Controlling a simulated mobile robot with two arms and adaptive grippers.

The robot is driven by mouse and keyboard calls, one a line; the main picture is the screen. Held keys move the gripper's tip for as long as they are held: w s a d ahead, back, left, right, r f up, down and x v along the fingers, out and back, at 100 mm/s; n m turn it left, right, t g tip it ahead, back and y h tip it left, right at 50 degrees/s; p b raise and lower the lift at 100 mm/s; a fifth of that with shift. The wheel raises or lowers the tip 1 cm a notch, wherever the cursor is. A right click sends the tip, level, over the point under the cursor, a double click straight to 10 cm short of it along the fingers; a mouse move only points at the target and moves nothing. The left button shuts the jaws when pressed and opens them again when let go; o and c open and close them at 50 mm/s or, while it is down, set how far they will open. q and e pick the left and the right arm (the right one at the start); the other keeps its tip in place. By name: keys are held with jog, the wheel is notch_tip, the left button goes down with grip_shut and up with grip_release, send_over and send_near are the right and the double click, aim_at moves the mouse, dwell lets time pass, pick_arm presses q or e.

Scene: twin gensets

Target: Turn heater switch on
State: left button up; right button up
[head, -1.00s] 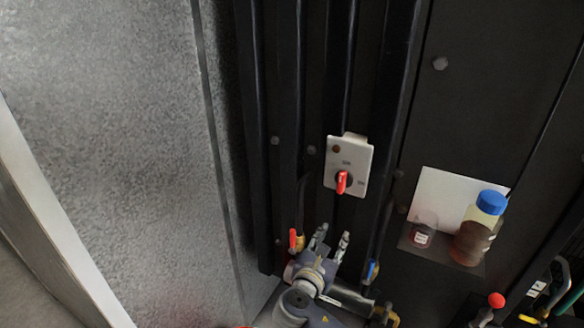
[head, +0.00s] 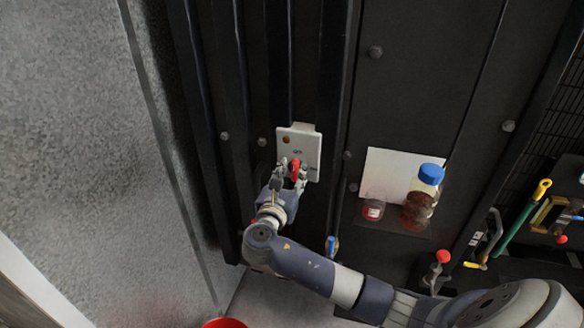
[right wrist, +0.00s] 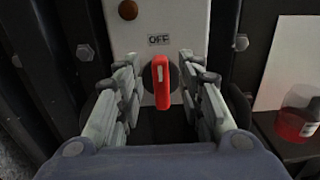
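The heater switch is a pale box (head: 311,143) on the dark ribbed panel. Its red knob (head: 295,168) sits between the fingertips of my right gripper (head: 290,178). In the right wrist view the red knob (right wrist: 161,82) stands nearly upright below the OFF label. The two fingers are spread on either side of it, with a visible gap on each side. A dark reddish lamp (right wrist: 128,10) is at the box's upper left and looks unlit. The fingers partly hide the lower box. My left gripper is not in view.
Right of the switch, a small shelf holds a blue-capped bottle (head: 421,197) and a small jar (head: 373,205) before a white sheet (head: 386,163). Red-knobbed levers (head: 443,257) are at lower right. A grey speckled wall (head: 80,140) is at left.

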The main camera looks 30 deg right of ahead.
jog(key=shift+w+d, duration=0.15)
jog(key=shift+d, duration=0.15)
jog(key=shift+a, duration=0.1)
grip_shut()
